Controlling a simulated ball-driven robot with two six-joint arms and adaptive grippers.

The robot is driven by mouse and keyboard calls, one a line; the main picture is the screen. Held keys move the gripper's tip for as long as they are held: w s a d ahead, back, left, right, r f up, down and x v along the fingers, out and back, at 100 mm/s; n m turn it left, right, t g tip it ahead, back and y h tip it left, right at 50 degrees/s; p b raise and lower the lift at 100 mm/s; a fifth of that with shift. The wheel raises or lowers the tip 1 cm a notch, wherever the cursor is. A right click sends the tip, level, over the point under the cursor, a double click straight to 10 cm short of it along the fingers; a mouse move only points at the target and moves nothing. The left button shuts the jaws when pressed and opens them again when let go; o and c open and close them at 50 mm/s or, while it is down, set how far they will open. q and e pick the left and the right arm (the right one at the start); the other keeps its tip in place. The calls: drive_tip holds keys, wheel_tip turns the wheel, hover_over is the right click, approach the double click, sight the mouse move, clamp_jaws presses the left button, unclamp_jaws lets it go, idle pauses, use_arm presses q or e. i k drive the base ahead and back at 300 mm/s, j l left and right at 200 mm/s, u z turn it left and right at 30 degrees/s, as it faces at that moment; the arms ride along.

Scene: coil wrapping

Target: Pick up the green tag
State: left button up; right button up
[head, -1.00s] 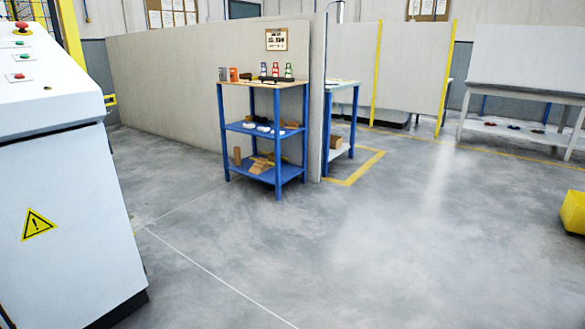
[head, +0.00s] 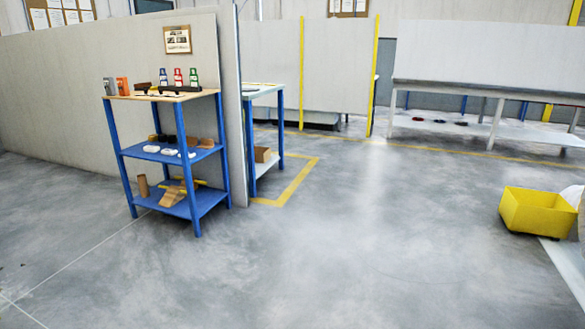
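A green tag (head: 194,77) stands at the right end of a row of three tags on the top shelf of a blue shelf unit (head: 160,97). A red tag (head: 178,77) and a blue tag (head: 163,77) stand to its left. The tags look upright, and a dark holder lies around their lower part. The shelf unit is at the left of the head view, some distance away across the floor. Neither of my grippers shows in the head view.
Orange and grey boxes (head: 122,86) stand at the top shelf's left end. A grey partition (head: 60,90) runs behind the unit. A second blue-legged table (head: 262,88) is to its right. A yellow bin (head: 538,211) sits on the right. The floor between is clear.

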sight(194, 78)
drive_tip(key=i+u, duration=0.35)
drive_tip(key=i, duration=0.45)
drive_tip(key=i+l+u, duration=0.15)
drive_tip(key=i+u, duration=0.2)
drive_tip(key=i, duration=0.45)
